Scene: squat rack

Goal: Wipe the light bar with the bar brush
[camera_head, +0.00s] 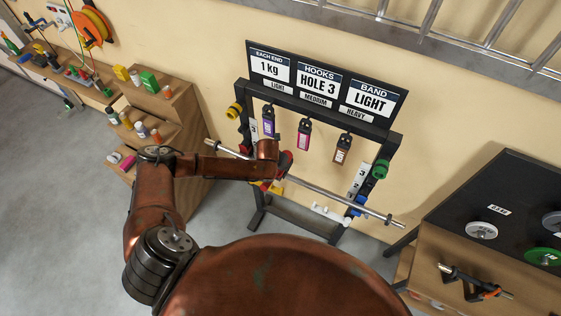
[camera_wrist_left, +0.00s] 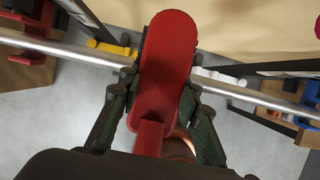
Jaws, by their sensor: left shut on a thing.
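The light bar (camera_head: 335,196) is a thin silver bar lying across the squat rack (camera_head: 318,114), sloping down to the right in the head view. In the left wrist view the bar (camera_wrist_left: 62,49) runs behind the red bar brush (camera_wrist_left: 166,62). My left gripper (camera_wrist_left: 160,98) is shut on the brush's handle, and the brush head overlaps the middle of the bar. In the head view the brush (camera_head: 286,159) is partly hidden by my left arm. I cannot tell whether it touches the bar. My right gripper is not in view.
A stepped wooden shelf (camera_head: 172,108) stands left. A dark-topped bench (camera_head: 518,200) with plates stands right. Grey floor is open at left.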

